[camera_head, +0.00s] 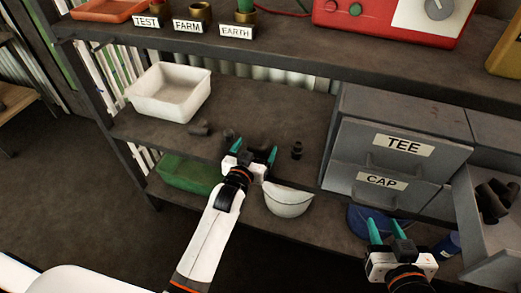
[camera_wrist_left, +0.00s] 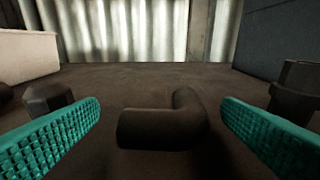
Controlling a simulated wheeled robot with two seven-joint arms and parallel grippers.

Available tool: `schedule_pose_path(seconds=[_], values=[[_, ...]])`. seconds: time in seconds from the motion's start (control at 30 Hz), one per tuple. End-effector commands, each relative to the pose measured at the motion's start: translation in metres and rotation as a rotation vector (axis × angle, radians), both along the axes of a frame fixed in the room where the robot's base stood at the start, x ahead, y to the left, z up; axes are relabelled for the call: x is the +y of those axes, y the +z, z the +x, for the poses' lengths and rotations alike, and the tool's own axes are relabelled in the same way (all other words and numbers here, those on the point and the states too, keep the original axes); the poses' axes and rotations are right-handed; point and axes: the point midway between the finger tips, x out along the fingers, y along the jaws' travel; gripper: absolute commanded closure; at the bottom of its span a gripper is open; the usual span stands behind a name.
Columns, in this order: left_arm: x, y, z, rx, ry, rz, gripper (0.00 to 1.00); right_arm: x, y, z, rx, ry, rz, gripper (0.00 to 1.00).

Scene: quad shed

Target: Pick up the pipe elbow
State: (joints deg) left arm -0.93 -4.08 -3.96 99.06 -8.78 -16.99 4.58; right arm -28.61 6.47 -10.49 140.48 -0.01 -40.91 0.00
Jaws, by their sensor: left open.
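The pipe elbow (camera_wrist_left: 165,125), dark and bent, lies on the shelf in the left wrist view, between my left fingers and apart from both. In the head view a small dark part of it (camera_head: 251,144) shows between the fingertips. My left gripper (camera_head: 252,150) is open at the middle shelf; its teal fingers also show in the left wrist view (camera_wrist_left: 160,130). My right gripper (camera_head: 385,229) is lower right in the head view, its fingers apart with nothing visible between them, in front of the drawers.
A dark hex fitting (camera_wrist_left: 47,98) lies left of the elbow and another fitting (camera_wrist_left: 294,90) stands to the right. A white tray (camera_head: 170,92) sits on the shelf at left. Grey drawers marked TEE (camera_head: 404,146) and CAP (camera_head: 382,181) stand at right. An open drawer (camera_head: 490,240) holds dark fittings.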

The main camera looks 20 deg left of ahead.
Motion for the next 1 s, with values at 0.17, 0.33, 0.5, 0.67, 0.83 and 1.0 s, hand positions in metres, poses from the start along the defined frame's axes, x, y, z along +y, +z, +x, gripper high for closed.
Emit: schedule_pose_path(seconds=[0.17,0.33,0.5,0.67,0.83,1.0], values=[[-0.0002,-0.0007,0.0053,0.000,0.000,-0.001,0.12,0.0019,0.0068,0.0034,-0.046,0.003,0.011,0.64],[-0.0003,-0.0006,0.0051,0.001,0.000,-0.001,0.12,0.0019,0.0070,0.0033,-0.045,0.003,0.011,0.64],[-0.0004,-0.0005,0.0049,0.001,0.000,-0.001,0.39,0.0018,0.0068,0.0033,-0.044,0.002,0.010,0.64],[-0.0005,-0.0006,0.0048,0.001,0.000,-0.001,0.59,0.0018,0.0066,0.0033,-0.044,0.002,0.010,0.64],[-0.0005,-0.0005,0.0048,0.000,0.000,-0.001,0.59,0.0018,0.0066,0.0033,-0.043,0.002,0.010,0.64],[-0.0004,0.0008,0.0049,0.000,0.000,-0.001,0.59,0.0018,0.0067,0.0032,-0.040,0.002,0.009,0.64]])
